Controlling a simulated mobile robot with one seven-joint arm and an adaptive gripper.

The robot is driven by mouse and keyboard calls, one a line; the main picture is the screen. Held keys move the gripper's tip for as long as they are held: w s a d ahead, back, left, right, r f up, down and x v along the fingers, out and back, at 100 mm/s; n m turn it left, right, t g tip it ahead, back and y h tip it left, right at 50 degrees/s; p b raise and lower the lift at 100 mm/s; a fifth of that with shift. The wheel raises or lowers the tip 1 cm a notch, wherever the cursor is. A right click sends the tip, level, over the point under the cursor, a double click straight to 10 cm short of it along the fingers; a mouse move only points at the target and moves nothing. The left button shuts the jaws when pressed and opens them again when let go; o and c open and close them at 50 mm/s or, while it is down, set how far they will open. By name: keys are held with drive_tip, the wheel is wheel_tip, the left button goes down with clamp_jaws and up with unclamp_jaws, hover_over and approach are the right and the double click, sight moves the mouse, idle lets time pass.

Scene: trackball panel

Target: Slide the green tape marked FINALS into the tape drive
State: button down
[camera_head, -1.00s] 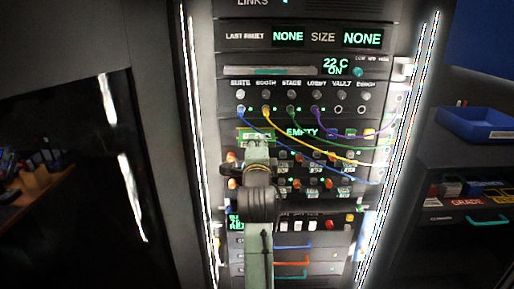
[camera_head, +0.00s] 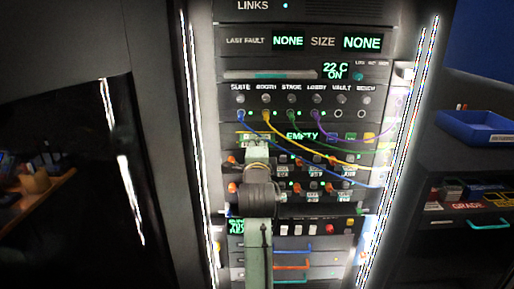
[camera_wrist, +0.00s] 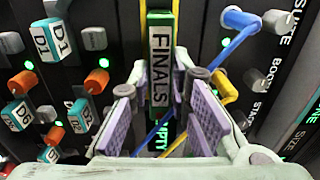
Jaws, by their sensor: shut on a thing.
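In the head view my gripper (camera_head: 257,150) is in front of the left end of the tape drive (camera_head: 345,136). The drive's green display reads EMPTY. A yellow-edged opening (camera_head: 240,135) shows around the tape there. I cannot tell how deep the tape sits in it.
Blue (camera_head: 248,122), yellow (camera_head: 272,125), green and purple patch cables hang across the drive's front from the sockets above. In the wrist view orange knobs (camera_wrist: 97,81) and labelled switches stand left of my gripper. A blue tray (camera_head: 475,126) is at the right.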

drive_tip(key=shift+w, duration=0.45)
drive_tip(key=c, duration=1.4)
unclamp_jaws()
drive_tip(key=s, duration=1.2)
drive_tip(key=shift+f, duration=0.1)
